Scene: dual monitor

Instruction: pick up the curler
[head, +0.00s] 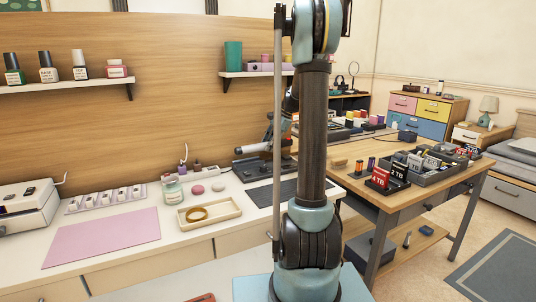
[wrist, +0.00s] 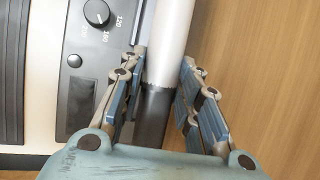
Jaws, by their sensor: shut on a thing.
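The curler (wrist: 171,35) has a pale, glossy barrel and a dark section below it. In the wrist view it runs lengthwise between the two fingers of my gripper (wrist: 163,65). My gripper is shut on the curler, around its dark section and the lower barrel. The dial panel (wrist: 95,50) of a device lies to the left of the curler. In the head view the arm hides much of my gripper. It is near the dark device (head: 256,170) at the back of the white counter, and I cannot tell there how far the curler is lifted.
A wooden tray (head: 231,214) with a ring, a jar (head: 173,190) and a pink mat (head: 104,238) lie on the white counter. A wooden desk (head: 340,172) with a dark organizer (head: 430,178) stands to the right. Shelves hang on the wooden wall behind.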

